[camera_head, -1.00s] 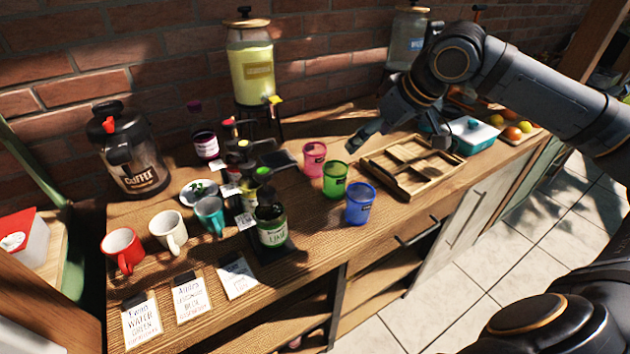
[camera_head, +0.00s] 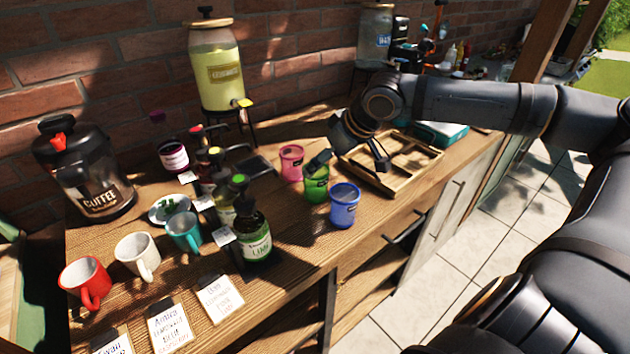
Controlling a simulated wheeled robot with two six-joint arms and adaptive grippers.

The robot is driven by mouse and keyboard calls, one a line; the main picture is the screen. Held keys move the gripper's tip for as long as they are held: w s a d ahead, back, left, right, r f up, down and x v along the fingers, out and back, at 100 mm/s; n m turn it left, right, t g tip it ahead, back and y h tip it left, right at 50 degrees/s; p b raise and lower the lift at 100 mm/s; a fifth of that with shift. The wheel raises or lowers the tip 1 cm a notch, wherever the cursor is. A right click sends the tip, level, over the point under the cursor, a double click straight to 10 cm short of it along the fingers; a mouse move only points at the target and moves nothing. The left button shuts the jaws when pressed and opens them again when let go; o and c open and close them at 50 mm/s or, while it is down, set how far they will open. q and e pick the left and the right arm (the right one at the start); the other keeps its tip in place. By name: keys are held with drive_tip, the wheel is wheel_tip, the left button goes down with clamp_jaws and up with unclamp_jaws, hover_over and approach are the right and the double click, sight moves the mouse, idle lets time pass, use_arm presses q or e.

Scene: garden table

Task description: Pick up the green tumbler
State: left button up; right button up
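The green tumbler (camera_head: 316,190) stands upright on the wooden counter, between the pink tumbler (camera_head: 291,163) and the blue tumbler (camera_head: 344,206). My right gripper (camera_head: 350,161) comes in from the right with its two fingers spread apart. One finger hangs over the green tumbler's rim and hides part of it; I cannot tell whether it touches or reaches inside. The other finger is to the right, over the wooden divided tray (camera_head: 408,180). Nothing shows between the fingers. My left gripper is not in view.
Pump bottles, including a lime one (camera_head: 254,241), stand left of the tumblers. Red (camera_head: 84,282), white (camera_head: 136,256) and teal (camera_head: 184,232) mugs, a coffee jug (camera_head: 88,180) and a yellow drink dispenser (camera_head: 216,72) are further left. The counter's front edge lies close to the blue tumbler.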

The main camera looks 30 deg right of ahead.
drive_tip(key=x, duration=0.4)
drive_tip(key=shift+s+f, duration=0.1)
drive_tip(key=shift+f, duration=0.45)
drive_tip(key=shift+w+a+f, duration=0.2)
drive_tip(key=shift+w+f, duration=0.05)
drive_tip(key=c, duration=1.3)
drive_tip(key=shift+o, duration=0.2)
wheel_tip(320, 180, up, 10)
drive_tip(key=p, duration=0.2)
drive_tip(key=shift+p, duration=0.4)
